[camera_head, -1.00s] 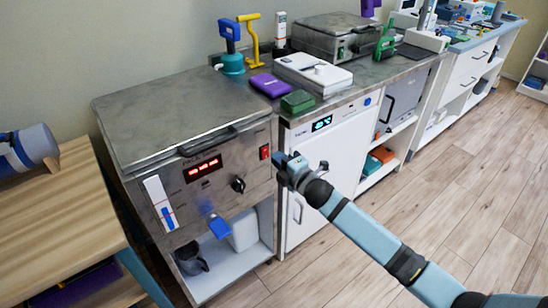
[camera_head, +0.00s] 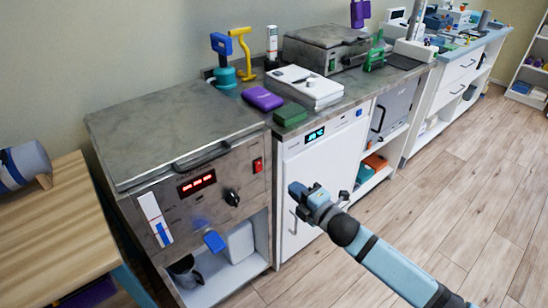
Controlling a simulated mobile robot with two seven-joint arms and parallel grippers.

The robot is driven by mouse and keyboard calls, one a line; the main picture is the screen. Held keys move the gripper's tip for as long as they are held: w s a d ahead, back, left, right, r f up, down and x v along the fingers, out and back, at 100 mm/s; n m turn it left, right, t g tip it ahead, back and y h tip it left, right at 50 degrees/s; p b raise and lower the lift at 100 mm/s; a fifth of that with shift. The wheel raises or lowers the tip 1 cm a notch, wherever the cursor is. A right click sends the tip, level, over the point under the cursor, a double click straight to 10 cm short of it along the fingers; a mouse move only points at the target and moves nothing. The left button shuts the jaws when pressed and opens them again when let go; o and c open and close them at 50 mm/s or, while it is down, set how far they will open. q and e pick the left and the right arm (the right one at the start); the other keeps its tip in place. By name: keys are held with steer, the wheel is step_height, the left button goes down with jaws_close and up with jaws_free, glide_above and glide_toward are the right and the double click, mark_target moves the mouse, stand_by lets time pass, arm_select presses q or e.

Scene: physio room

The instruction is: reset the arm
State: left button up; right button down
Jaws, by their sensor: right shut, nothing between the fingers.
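My right gripper (camera_head: 308,195) shows in the head view in front of the white cabinet door. Its arm comes in from the lower right. It is shut and empty, and looks apart from the cabinet and the steel unit. The left gripper is not in view. The steel unit (camera_head: 165,125) stands left of my right gripper, with its lid down.
A white-fronted cabinet (camera_head: 317,160) stands right of the steel unit. Its counter holds a purple box (camera_head: 262,98), a green block (camera_head: 290,114) and a white device (camera_head: 305,86). A wooden table (camera_head: 50,225) is at the left. The wooden floor (camera_head: 460,190) at the right is clear.

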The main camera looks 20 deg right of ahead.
steer(key=s+a+f+m+g+h, duration=0.1)
steer(key=s+a+f+m+g, duration=0.25)
steer(key=s+m, duration=0.7)
steer(key=s+a+f+m+g+h, duration=0.1)
steer(key=s+a+f+m+g, duration=0.15)
steer(key=s+f+m, duration=0.75)
arm_select(q)
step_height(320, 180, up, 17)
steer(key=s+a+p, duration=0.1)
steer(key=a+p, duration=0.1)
steer(key=p, duration=2.5)
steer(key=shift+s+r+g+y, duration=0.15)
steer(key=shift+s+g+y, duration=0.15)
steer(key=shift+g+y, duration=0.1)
arm_select(e)
steer(key=s+r, duration=0.2)
steer(key=r, duration=0.9)
steer(key=s+d+r+n+h, duration=0.1)
steer(key=s+r, duration=0.2)
steer(key=r, duration=0.7)
steer(key=shift+s+d+r, duration=0.25)
steer(key=shift+r, duration=0.1)
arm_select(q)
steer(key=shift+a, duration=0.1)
arm_select(e)
steer(key=shift+n, duration=0.25)
steer(key=c, duration=1.8)
jaws_free()
steer(key=shift+c, duration=0.2)
